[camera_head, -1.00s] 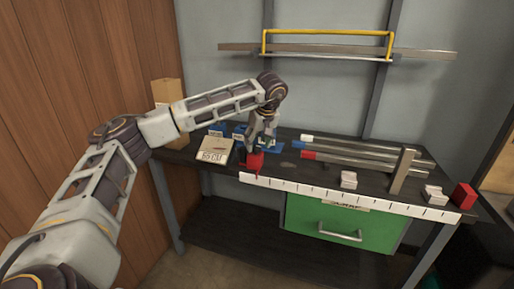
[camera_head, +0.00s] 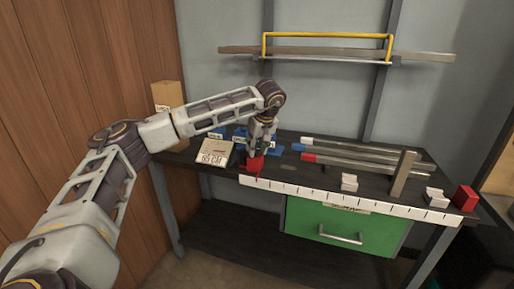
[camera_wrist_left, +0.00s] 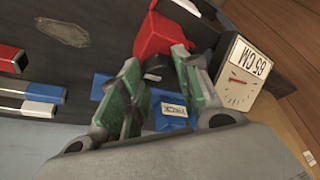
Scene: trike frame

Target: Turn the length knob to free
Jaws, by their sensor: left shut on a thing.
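My left gripper (camera_head: 257,149) points down over the left end of the bench. In the left wrist view its green-padded fingers (camera_wrist_left: 157,60) straddle a dark round knob (camera_wrist_left: 154,72) beside a red block (camera_wrist_left: 160,38); it is shut on the knob, whose contact is partly hidden. The red block (camera_head: 255,164) also shows at the bench's front edge in the head view. No knob marking is readable. My right gripper is not in view.
A white ruler strip (camera_head: 340,198) runs along the front edge. Blue and red-ended bars (camera_head: 365,160), an upright post (camera_head: 403,173), white blocks (camera_head: 348,182) and a red end block (camera_head: 465,197) lie to the right. A blue labelled piece (camera_wrist_left: 172,112) is under the fingers.

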